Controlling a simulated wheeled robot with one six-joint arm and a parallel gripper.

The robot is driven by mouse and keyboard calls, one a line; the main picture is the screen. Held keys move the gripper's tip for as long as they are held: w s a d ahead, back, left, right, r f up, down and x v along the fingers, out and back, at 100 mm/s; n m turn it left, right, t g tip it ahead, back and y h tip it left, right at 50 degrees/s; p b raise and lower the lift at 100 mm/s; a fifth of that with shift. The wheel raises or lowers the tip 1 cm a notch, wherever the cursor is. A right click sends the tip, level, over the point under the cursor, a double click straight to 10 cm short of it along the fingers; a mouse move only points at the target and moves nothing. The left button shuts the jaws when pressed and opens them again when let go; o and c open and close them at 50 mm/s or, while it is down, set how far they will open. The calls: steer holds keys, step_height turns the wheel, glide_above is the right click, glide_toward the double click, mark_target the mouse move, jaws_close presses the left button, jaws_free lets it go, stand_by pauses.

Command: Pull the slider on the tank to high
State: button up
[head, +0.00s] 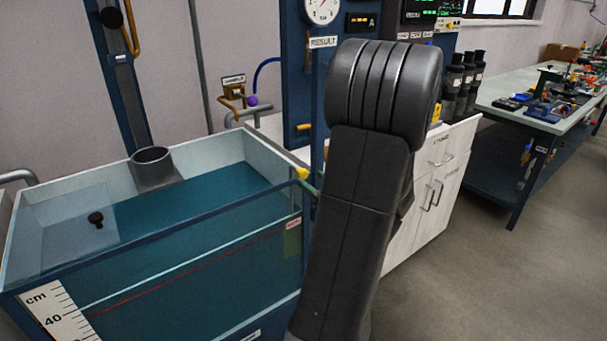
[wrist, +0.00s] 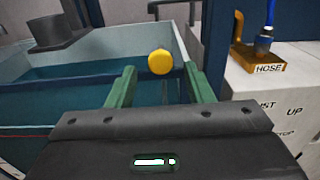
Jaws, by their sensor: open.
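The tank (head: 228,155) holds teal water and fills the left of the head view; its pale inner wall also shows in the wrist view (wrist: 128,42). A round yellow knob (head: 301,173), which looks like the slider's handle, sits at the tank's right front corner. In the wrist view the yellow knob (wrist: 160,61) appears between the two green fingers of my gripper (wrist: 160,72). My gripper is open, with a gap on both sides of the knob. I cannot tell how far the fingertips reach past it.
White cabinets (head: 447,165) stand to the right, behind my arm.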

mark_target(304, 175)
steer(key=x, duration=0.5)
steer(key=shift+w+a, duration=0.1)
steer(key=shift+w, duration=0.05)
